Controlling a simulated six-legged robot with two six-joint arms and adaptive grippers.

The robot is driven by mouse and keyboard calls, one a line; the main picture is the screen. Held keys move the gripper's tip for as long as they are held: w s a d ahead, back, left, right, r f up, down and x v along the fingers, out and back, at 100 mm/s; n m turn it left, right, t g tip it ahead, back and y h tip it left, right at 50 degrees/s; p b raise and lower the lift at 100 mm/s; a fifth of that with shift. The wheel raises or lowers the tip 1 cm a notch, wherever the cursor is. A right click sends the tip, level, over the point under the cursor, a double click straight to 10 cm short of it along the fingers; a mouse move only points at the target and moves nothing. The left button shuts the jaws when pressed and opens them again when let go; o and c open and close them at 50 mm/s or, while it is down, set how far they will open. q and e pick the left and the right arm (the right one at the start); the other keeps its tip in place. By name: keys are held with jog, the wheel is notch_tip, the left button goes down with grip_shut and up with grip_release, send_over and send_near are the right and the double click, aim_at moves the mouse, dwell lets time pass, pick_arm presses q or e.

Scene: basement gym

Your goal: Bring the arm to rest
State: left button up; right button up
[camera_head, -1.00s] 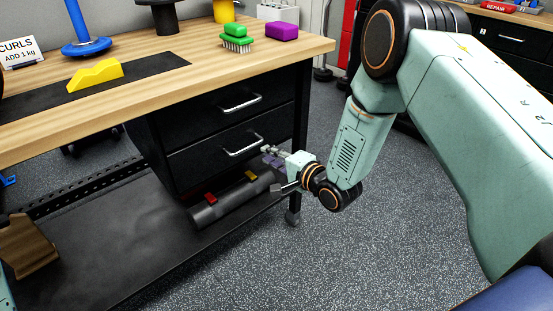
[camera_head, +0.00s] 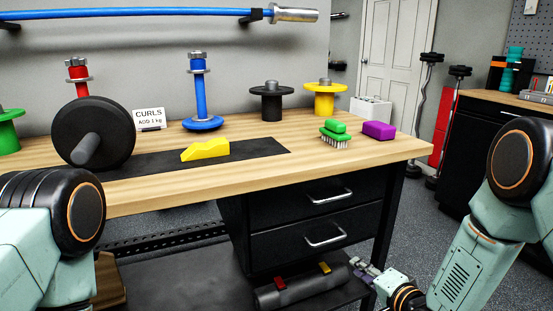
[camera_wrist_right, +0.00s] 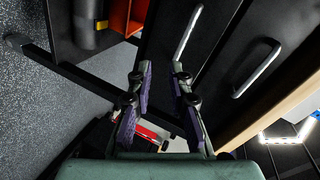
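My right arm comes in at the lower right of the head view. My right gripper (camera_head: 366,268) is by the bench's right leg, low and to the right of the lower drawer (camera_head: 290,244). In the right wrist view its two purple-padded fingers (camera_wrist_right: 161,75) stand apart with nothing between them, so it is open and empty. Two drawer handles show beyond the fingers in that view, clear of them. My left arm shows at the left edge of the head view. Its gripper is out of sight.
The wooden bench (camera_head: 240,180) holds a black dumbbell end (camera_head: 108,128), yellow block (camera_head: 205,150), green brush (camera_head: 334,128), purple block (camera_head: 379,130) and several plate stands. A grey roller (camera_head: 300,290) lies on the lower shelf. A dark cabinet (camera_head: 490,155) stands at right.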

jog(key=s+f+n+g+h+p, duration=0.15)
jog(key=s+f+n+g, duration=0.3)
jog(key=s, duration=0.55)
jog(key=s+f+n+g+h+p, duration=0.1)
jog(key=s+f+n+g+h, duration=0.15)
jog(key=s+f, duration=0.55)
jog(key=s+r+n+g+p, duration=0.1)
jog(key=s+r+g+p, duration=0.1)
jog(key=s, duration=0.9)
jog(key=s+r+n+g+p, duration=0.2)
jog(key=s+r+g, duration=0.1)
jog(key=s, duration=0.8)
jog(key=shift+s+g+p, duration=0.15)
jog(key=shift+g+p, duration=0.25)
jog(key=shift+g, duration=0.4)
